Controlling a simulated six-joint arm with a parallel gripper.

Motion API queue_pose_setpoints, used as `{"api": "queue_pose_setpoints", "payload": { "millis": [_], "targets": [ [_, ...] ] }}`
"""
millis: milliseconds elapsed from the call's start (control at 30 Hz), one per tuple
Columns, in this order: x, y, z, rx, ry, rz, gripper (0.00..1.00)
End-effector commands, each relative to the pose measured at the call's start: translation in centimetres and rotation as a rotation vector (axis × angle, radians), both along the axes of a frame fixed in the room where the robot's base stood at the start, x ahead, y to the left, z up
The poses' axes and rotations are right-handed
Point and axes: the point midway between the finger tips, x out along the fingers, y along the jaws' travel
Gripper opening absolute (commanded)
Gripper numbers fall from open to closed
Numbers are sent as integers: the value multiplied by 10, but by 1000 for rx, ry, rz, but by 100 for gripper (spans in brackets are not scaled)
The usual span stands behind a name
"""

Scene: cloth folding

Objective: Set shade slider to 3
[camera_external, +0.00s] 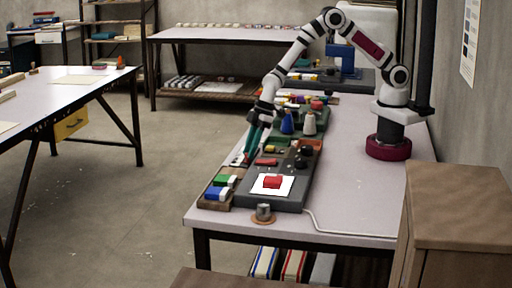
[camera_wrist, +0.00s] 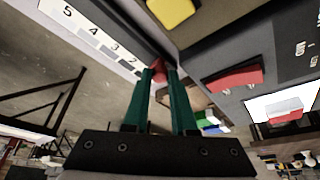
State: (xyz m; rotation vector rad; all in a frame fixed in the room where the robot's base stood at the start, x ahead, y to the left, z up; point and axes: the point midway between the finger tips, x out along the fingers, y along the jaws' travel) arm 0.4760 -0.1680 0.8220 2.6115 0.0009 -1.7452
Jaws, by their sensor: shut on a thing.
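The grey control console (camera_external: 287,196) lies on the table. In the wrist view, a white scale strip (camera_wrist: 92,33) on it shows the numbers 5, 4, 3 and 2; further marks are hidden behind a finger. My gripper (camera_wrist: 159,74) has two green fingers shut on a small red slider knob (camera_wrist: 158,66), near the 2 end of the strip. The exact value under the knob cannot be read. In the external view, my gripper (camera_external: 250,153) reaches down to the left edge of the console, and the knob is hidden there.
On the console are a red block (camera_external: 272,181) on a white square, a flat red piece (camera_external: 266,162) and dark knobs. A tray with green and blue-white blocks (camera_external: 217,193) stands at its left. A metal cylinder (camera_external: 263,212) stands in front.

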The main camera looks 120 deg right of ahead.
Motion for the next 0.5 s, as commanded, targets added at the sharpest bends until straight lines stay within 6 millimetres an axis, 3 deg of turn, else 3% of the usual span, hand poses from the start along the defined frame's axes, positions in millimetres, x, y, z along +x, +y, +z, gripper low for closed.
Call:
{"api": "queue_pose_setpoints", "payload": {
  "millis": [233, 500],
  "targets": [
    [-32, -32, 0, 3, 2, -4, 0],
    [-39, -38, 0, 2, 1, 0, 0]
  ]
}}
